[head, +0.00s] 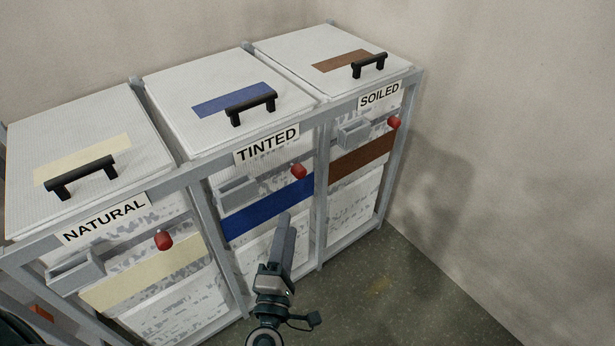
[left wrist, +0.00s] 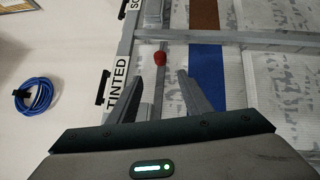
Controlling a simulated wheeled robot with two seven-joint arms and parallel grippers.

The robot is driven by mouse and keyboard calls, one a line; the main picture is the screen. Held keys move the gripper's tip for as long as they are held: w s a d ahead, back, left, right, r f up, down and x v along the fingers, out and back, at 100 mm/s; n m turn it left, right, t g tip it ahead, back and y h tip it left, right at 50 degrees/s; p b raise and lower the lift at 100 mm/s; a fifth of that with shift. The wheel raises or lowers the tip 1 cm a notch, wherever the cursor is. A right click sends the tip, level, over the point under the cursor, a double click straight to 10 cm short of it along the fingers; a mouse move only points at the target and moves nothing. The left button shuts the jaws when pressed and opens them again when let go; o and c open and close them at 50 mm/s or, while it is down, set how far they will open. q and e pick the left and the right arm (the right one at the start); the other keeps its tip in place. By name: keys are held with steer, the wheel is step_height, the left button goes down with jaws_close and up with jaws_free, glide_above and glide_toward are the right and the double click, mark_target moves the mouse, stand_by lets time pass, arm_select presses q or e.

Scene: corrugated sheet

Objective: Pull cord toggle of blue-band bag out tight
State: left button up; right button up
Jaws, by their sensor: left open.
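The blue-band bag hangs in the middle bay, marked TINTED, with its blue band (head: 262,212) across the front. Its red cord toggle (head: 298,171) sits just above the band's right part. My left gripper (head: 287,222) is in front of the blue band, below the toggle in the head view. In the left wrist view the red toggle (left wrist: 160,58) lies ahead of my open left gripper (left wrist: 160,88), between the lines of its two fingers and apart from them. The blue band (left wrist: 206,75) is to the right there. My right gripper is not in view.
The NATURAL bay with a cream band (head: 145,272) and red toggle (head: 163,240) is left. The SOILED bay with a brown band (head: 362,158) is right. Grey frame posts (head: 319,195) separate bays. Floor (head: 420,290) at the right is clear.

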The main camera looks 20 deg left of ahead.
mark_target(299, 172)
arm_select(q)
steer(key=shift+w, duration=0.2)
steer(key=w, duration=0.5)
steer(key=w+a+r+p, duration=0.1)
steer(key=w, duration=0.4)
steer(key=w+a+r+p, duration=0.1)
steer(key=w, duration=0.4)
steer(key=shift+w+r, duration=0.1)
steer(key=shift+w, duration=0.15)
steer(key=shift+w+a, duration=0.15)
steer(key=shift+w, duration=0.5)
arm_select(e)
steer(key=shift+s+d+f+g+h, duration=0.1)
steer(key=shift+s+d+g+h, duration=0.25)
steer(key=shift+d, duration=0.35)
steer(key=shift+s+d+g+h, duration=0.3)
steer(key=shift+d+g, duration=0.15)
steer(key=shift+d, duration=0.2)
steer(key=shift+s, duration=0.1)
